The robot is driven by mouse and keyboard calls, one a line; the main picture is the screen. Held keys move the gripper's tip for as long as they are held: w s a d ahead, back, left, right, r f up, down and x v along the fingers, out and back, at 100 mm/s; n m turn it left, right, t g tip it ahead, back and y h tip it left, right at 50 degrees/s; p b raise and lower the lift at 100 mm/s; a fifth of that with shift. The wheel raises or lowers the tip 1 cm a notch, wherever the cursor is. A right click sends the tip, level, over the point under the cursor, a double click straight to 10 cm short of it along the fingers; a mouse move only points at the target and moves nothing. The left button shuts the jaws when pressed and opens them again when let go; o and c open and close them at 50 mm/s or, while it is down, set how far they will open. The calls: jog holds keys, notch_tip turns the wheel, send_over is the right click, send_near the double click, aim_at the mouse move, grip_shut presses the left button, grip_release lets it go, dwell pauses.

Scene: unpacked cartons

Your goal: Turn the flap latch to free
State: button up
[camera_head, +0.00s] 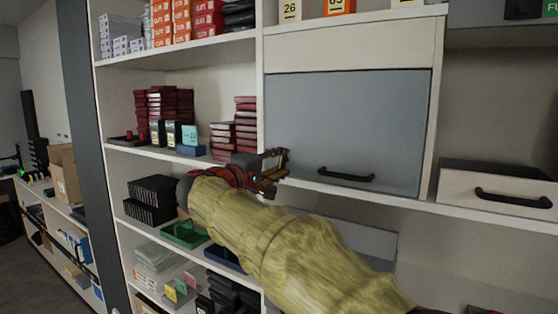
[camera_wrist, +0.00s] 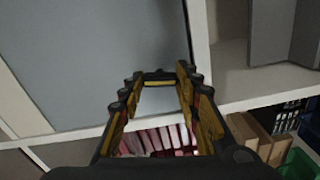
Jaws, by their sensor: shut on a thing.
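The grey flap (camera_head: 345,120) hangs closed in the shelf unit, with a black bar handle (camera_head: 346,174) low on its front. My gripper (camera_head: 277,162) is at the flap's lower left corner, beside the upright, left of the handle. It is shut on the flap latch, which its fingers hide; I cannot tell how the latch is turned. In the wrist view my gripper's fingers (camera_wrist: 160,80) reach across the lower part of the grey flap (camera_wrist: 125,40).
Dark red boxes (camera_head: 245,125) stand on the shelf left of the flap. A white drawer (camera_head: 495,193) with a black handle is at the right. Green and black trays (camera_head: 185,233) lie below my arm. Floor is open at the far left.

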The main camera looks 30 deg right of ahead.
jog(key=shift+n+p, duration=0.35)
jog(key=shift+n, duration=0.65)
jog(key=o, duration=1.2)
jog(key=v, duration=1.2)
jog(key=shift+f, duration=0.1)
